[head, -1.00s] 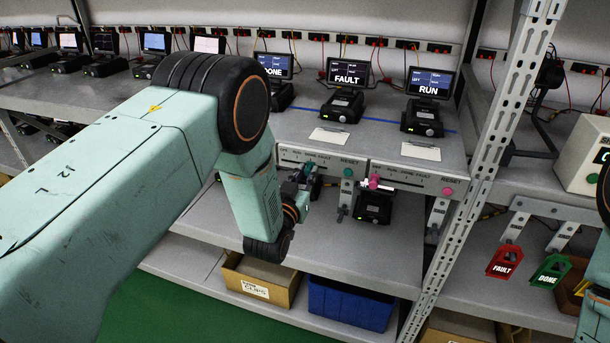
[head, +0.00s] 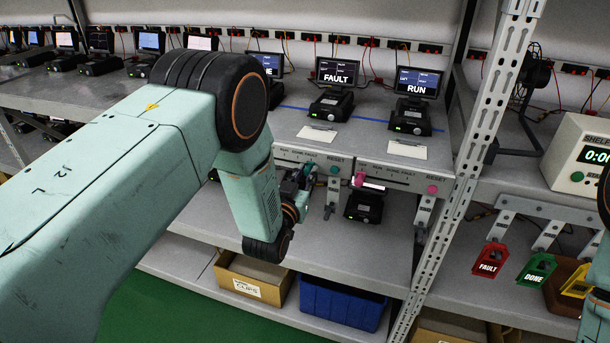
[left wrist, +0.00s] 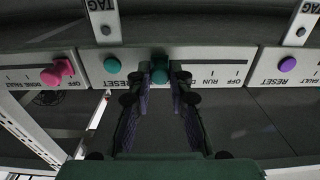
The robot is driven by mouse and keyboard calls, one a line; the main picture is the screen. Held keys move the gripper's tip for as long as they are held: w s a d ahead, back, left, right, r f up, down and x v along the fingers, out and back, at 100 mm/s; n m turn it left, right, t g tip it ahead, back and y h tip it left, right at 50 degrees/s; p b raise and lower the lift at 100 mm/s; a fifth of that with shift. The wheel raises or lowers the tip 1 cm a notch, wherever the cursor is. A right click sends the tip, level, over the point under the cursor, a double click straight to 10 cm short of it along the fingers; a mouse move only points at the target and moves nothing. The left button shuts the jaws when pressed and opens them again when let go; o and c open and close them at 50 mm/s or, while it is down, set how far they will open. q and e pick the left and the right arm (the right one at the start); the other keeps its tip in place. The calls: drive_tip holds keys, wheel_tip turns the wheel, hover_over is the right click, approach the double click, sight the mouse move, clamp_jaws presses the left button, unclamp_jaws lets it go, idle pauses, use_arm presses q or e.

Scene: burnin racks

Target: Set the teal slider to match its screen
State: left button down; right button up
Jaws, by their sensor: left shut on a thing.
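The teal slider (left wrist: 160,72) sits on a white panel (head: 290,157) marked OFF, RUN, DONE, FAULT. My left gripper (left wrist: 160,88) is shut on it, one finger at each side. The slider is toward the FAULT end, near the teal RESET button (head: 334,169); the fingers cover the marks beside it, so its exact mark is hidden. The screen above this panel reads FAULT (head: 337,76). In the head view my left wrist covers part of the panel. My right gripper is out of frame.
To the right, a panel (head: 400,178) carries a pink slider (head: 360,179), under the screen reading RUN (head: 417,88). A slotted upright post (head: 480,140) stands beyond. A blue bin (head: 342,302) and a cardboard box (head: 253,280) sit on the lower shelf.

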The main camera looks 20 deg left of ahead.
use_arm(q)
drive_tip(key=c, duration=1.5)
unclamp_jaws()
drive_tip(key=shift+d, duration=0.35)
drive_tip(key=shift+o, duration=1.2)
drive_tip(key=shift+s+r, duration=0.1)
drive_tip(key=shift+a, duration=0.2)
drive_tip(key=s, duration=1.2)
drive_tip(key=shift+a, duration=0.25)
